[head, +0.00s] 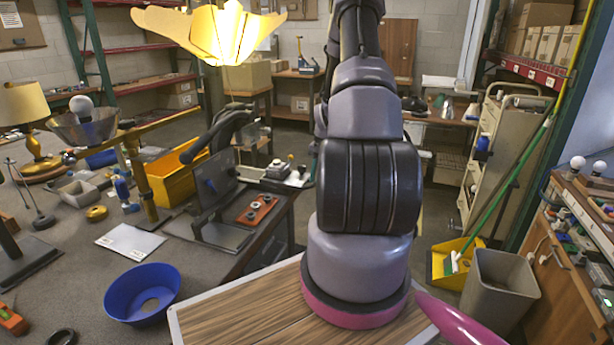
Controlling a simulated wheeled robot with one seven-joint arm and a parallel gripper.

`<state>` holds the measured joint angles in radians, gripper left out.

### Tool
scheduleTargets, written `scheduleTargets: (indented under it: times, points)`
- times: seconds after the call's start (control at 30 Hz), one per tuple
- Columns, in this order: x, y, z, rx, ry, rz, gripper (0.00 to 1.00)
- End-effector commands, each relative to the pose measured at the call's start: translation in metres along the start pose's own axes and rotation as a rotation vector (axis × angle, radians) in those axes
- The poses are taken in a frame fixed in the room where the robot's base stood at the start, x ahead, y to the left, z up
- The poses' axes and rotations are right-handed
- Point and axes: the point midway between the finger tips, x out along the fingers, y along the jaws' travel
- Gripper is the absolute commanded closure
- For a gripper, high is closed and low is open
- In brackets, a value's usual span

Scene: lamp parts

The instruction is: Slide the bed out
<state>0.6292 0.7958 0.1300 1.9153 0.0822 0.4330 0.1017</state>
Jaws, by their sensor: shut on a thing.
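My gripper is not in view. My arm fills the middle of the head view and hides what lies behind it. I cannot tell with certainty which part is the bed. A dark upright plate (212,184) with a blue mark stands over a flat dark base (232,231) on the grey bench, left of my arm. An orange-brown board (258,210) with dark round knobs lies on the right of that base. A curved black part (230,122) rises behind the upright plate. A small pale machine (289,172) with knobs sits behind the board, partly next to my arm's outline.
A yellow bin (175,178), a blue bowl (143,293) and a white sheet (130,241) are on the left bench. A lit yellow lampshade (216,38) hangs above. A grey waste bin (499,285) and yellow dustpan (452,261) stand on the floor at right.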

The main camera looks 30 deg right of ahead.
Motion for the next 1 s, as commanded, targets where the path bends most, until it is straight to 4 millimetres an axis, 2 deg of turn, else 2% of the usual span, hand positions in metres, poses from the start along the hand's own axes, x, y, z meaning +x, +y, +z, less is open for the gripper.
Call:
scheduleTargets:
  times: [0.43,0.47,0.5,0.53,0.87,1.0]
  points:
    - [-0.001,0.007,-0.001,0.002,0.0,0.004,1.0]
    - [-0.001,0.007,-0.001,0.002,0.0,0.004,0.73]
    - [-0.001,0.007,-0.001,0.002,0.0,0.003,0.57]
    - [-0.001,0.007,-0.001,0.002,0.0,0.003,0.54]
    - [-0.003,0.005,-0.001,0.0,0.001,0.001,0.54]
    - [-0.018,0.004,-0.001,-0.001,0.003,0.0,0.54]
